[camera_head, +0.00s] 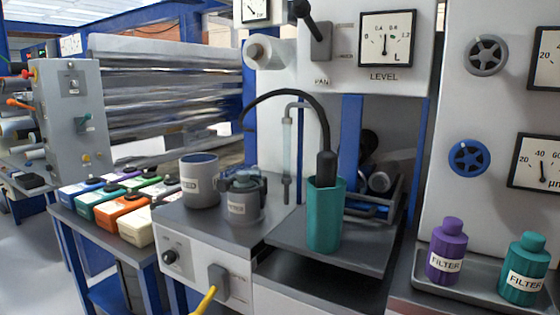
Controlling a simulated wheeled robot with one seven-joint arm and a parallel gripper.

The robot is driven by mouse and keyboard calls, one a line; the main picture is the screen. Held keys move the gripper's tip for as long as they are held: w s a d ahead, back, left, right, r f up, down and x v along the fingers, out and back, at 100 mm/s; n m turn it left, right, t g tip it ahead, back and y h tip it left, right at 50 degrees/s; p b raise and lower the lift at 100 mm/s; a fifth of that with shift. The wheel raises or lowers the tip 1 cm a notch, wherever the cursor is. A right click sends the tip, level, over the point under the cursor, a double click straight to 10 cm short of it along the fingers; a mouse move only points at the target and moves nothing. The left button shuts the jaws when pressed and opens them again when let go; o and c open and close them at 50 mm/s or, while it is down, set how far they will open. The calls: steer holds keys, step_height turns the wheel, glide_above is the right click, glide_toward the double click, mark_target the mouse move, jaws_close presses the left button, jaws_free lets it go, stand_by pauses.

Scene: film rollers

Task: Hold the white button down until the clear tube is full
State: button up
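A slim, pale, see-through upright tube (287,150) stands behind the middle of the bench, below a bent grey pipe, and looks like the clear tube. I cannot make out any liquid level in it. I cannot pick out a white button for certain. My gripper is not in view.
A teal container (325,222) with a black hose end in it stands on a dark platform (375,252). Two grey labelled pots (200,185) stand left of it. A yellow lever (205,300) sticks out at the front. Purple (446,250) and teal (523,270) filter bottles stand at right.

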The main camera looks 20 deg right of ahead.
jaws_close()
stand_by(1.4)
